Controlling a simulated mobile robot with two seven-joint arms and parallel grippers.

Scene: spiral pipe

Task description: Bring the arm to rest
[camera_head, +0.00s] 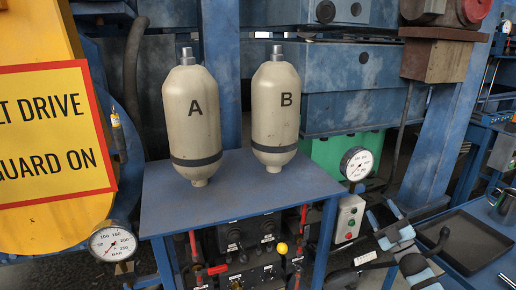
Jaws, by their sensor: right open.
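My right gripper (383,214) is at the lower right of the head view, with its grey and pale blue arm parts below it. Its fingers are apart and nothing shows between them. It is to the right of the blue table and in front of the pressure gauge (356,163) and the small push-button box (347,218). It holds no bottle. My left gripper is not in view.
Beige bottles A (192,118) and B (275,112) stand upright on the blue table (240,202). A control panel (247,236) with a yellow knob is below. A dark tray (468,243) lies at right. A yellow guard (40,225) and gauge (112,243) are at left.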

